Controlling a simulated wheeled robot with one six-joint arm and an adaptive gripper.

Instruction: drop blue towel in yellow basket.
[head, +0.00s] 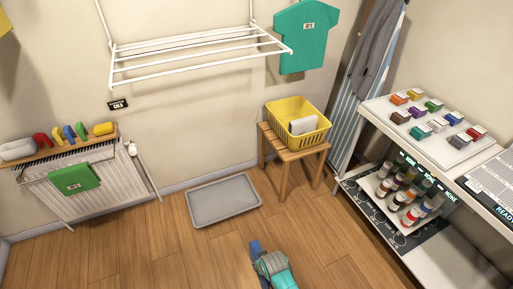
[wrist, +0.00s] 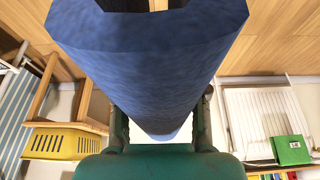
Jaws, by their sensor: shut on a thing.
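The blue towel (head: 255,246) is rolled or folded and is in my gripper (head: 268,262), low at the bottom of the head view. In the wrist view the towel (wrist: 150,75) fills the middle, between the two fingers of my gripper (wrist: 160,125), which is shut on it. The yellow basket (head: 312,135) stands upright on a wooden stool against the back wall, above and right of my gripper in the head view. A light grey cloth (head: 302,126) lies in it. The basket also shows at the left of the wrist view (wrist: 60,145); the towel hides the middle there.
A grey tray (head: 223,200) lies on the floor left of the wooden stool (head: 285,160). A radiator (head: 95,190) with a shelf is at left. A white drying rack (head: 190,50) juts from the wall. A white shelf unit (head: 440,135) stands at right.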

